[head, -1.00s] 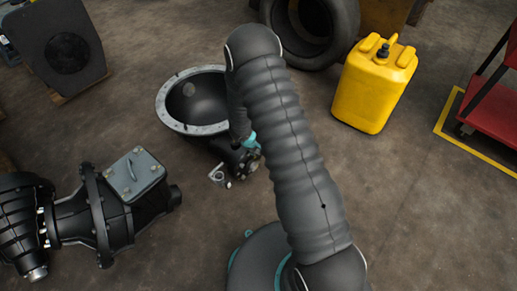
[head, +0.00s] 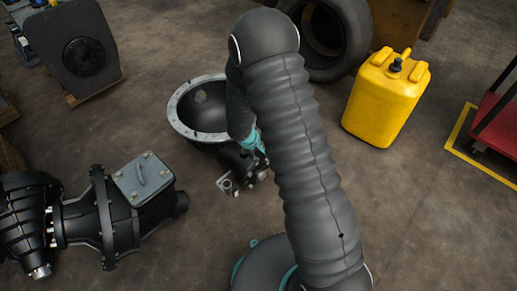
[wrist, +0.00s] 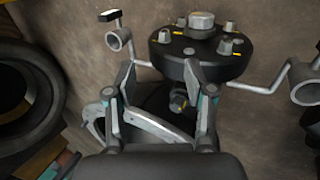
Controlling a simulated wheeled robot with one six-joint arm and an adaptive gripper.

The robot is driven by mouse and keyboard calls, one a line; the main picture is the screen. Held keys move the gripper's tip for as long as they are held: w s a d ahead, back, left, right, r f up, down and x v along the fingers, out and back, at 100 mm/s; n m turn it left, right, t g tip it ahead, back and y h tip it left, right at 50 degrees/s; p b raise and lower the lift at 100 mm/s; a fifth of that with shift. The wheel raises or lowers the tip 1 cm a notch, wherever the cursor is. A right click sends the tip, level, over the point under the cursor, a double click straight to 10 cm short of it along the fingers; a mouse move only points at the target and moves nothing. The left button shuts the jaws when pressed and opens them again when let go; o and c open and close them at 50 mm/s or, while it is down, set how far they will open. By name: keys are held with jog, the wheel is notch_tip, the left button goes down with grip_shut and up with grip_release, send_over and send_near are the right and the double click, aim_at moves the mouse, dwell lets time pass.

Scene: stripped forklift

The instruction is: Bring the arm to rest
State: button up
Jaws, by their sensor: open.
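My gripper (wrist: 160,85) is open in the wrist view, its two fingers apart with nothing clasped between the tips. In the head view my arm (head: 300,150) reaches up from the bottom and bends at the top. Its forearm hangs down beside the dark bowl-shaped housing (head: 182,130). My gripper's end is small and partly hidden there. In the wrist view a black round hub (wrist: 225,68) with bolts on top lies just past the fingertips. Whether a finger touches it I cannot tell.
Thin metal rods with ring ends flank the hub. A tyre (wrist: 50,75) is at the left of the wrist view. The head view shows a yellow canister (head: 385,105), a black gearbox-like unit (head: 115,225) and a red cart (head: 500,125).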

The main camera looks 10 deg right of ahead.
jog(key=shift+v, duration=1.1)
